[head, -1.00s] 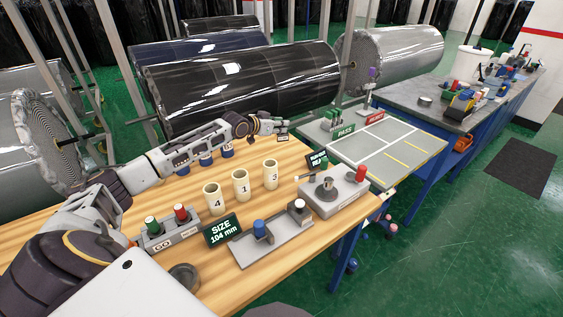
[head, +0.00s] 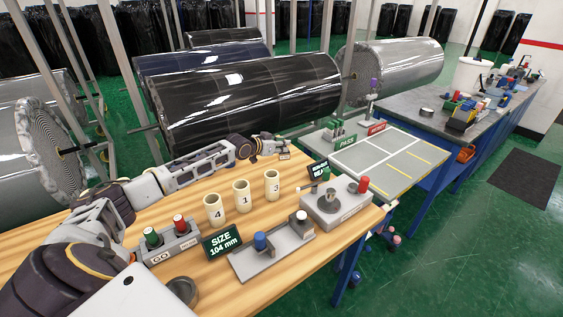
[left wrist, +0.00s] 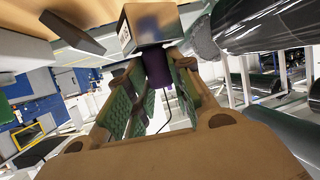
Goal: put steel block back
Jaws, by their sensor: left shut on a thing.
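My left gripper (head: 272,149) is over the far edge of the wooden table. It is shut on the steel block (head: 284,156), a small grey block with a pale label. In the left wrist view the block (left wrist: 150,28) shows at the top, beyond the green-padded fingers of the gripper (left wrist: 155,68). A dark purple part shows between the fingers under the block; I cannot tell whether it belongs to it. I cannot tell whether the block touches the table. My right gripper is not in view.
Numbered cups (head: 242,196) stand mid-table. Nearer are the GO fixture (head: 169,243), the SIZE sign (head: 221,241), a grey slide gauge (head: 272,250) and a grey box with a red knob (head: 335,205). A PASS/reject board (head: 385,155) lies right.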

